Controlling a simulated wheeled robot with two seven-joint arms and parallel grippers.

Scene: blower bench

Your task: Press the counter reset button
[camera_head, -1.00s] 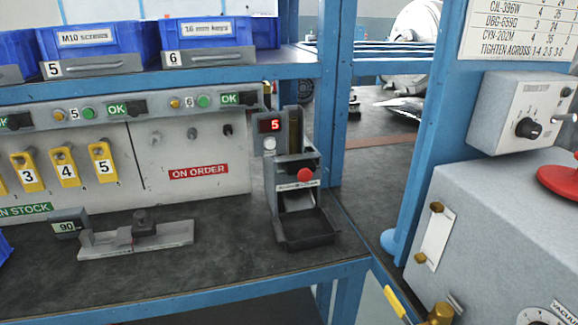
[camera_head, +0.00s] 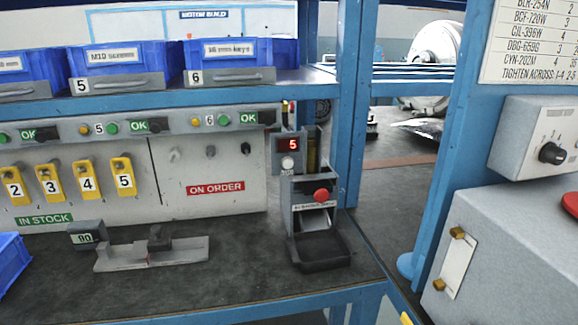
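The counter (camera_head: 286,146) is a small grey box with a red lit display that reads 5. A round whitish button (camera_head: 288,162) sits just below the display. The counter is fixed above a grey dispenser (camera_head: 312,205), which has a red round button (camera_head: 321,195) on its front and a dark tray (camera_head: 320,252) at its foot. Neither of my grippers shows in the head view, and nothing touches the counter.
A measuring gauge (camera_head: 151,255) lies on the dark bench top left of the dispenser. Blue bins (camera_head: 125,66) stand on the shelf above. A blue post (camera_head: 352,110) rises right of the counter. A grey cabinet (camera_head: 505,240) stands at the right.

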